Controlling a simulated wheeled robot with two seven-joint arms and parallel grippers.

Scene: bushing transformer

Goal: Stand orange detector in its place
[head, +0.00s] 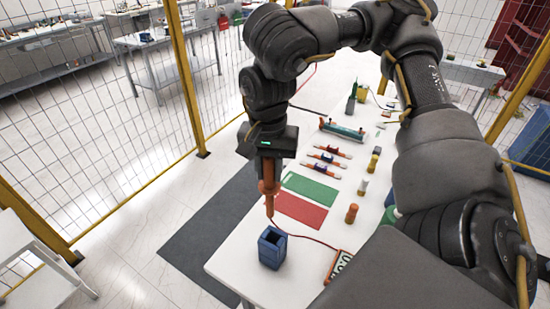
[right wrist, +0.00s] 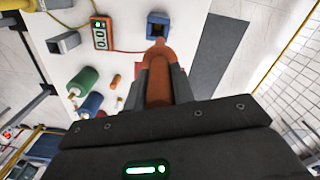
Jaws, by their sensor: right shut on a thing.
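My right gripper (head: 267,172) is shut on the orange detector (head: 269,200). The detector hangs upright with its thin tip pointing down, above the white table. A blue square holder (head: 271,248) with an open top stands near the table's front left corner. The detector's tip is above and close to the holder's back edge, and appears outside the opening. In the right wrist view the detector (right wrist: 159,80) sits between the fingers, its tip toward the blue holder (right wrist: 158,22). My left gripper is not in view.
An orange meter (head: 338,265) with a cable lies right of the holder. Red (head: 301,209) and green (head: 310,187) mats, several coloured tubes and small cylinders lie further back. A yellow-posted mesh fence (head: 187,80) stands behind the table's left side.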

